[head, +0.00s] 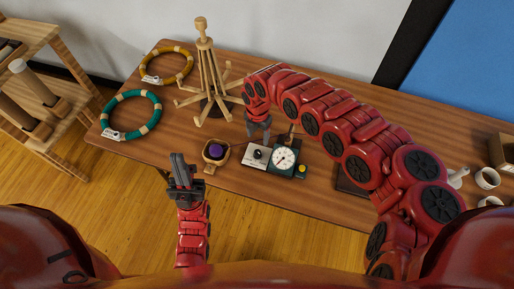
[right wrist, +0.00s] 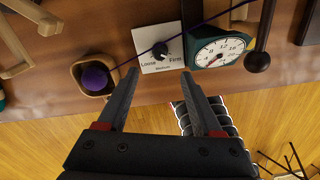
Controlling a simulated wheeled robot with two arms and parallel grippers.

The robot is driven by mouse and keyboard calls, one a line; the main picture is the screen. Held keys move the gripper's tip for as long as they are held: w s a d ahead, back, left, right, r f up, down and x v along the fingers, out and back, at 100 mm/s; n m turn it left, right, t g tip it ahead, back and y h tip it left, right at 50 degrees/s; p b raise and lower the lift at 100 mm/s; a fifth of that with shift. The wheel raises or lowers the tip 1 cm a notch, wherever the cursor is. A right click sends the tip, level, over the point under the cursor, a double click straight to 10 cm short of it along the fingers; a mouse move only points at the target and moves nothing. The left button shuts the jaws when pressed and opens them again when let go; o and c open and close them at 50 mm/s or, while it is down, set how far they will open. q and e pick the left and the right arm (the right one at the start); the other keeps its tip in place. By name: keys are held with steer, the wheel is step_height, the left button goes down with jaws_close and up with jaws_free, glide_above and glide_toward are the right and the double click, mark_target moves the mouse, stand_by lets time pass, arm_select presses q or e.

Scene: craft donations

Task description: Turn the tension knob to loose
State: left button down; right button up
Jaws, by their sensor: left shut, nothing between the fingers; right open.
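The tension knob (right wrist: 160,51) is a small dark knob on a white panel (right wrist: 150,62) marked Loose at left, Medium at bottom and Firm at right. I cannot tell surely which mark it points to. In the head view the panel (head: 256,163) sits beside a dial gauge (head: 284,160). My right gripper (head: 258,136) is open over the panel. In the right wrist view its fingertips (right wrist: 160,72) are spread to either side of the knob, which appears just beyond them; no contact is visible. My left gripper (head: 179,160) is shut and empty, before the table's front edge.
A purple yarn ball (head: 215,151) sits in a wooden holder left of the panel; its strand crosses the panel. A wooden yarn swift (head: 205,70) and green (head: 131,133) and yellow (head: 183,64) hoops stand behind and left. White cups (head: 487,178) are at right.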

mark_target(258, 152)
step_height(258, 152, down, 9)
steer(key=shift+s+a, duration=0.1)
steer(key=shift+a, duration=0.05)
steer(key=shift+f, duration=0.5)
steer(key=shift+c, duration=0.3)
jaws_close()
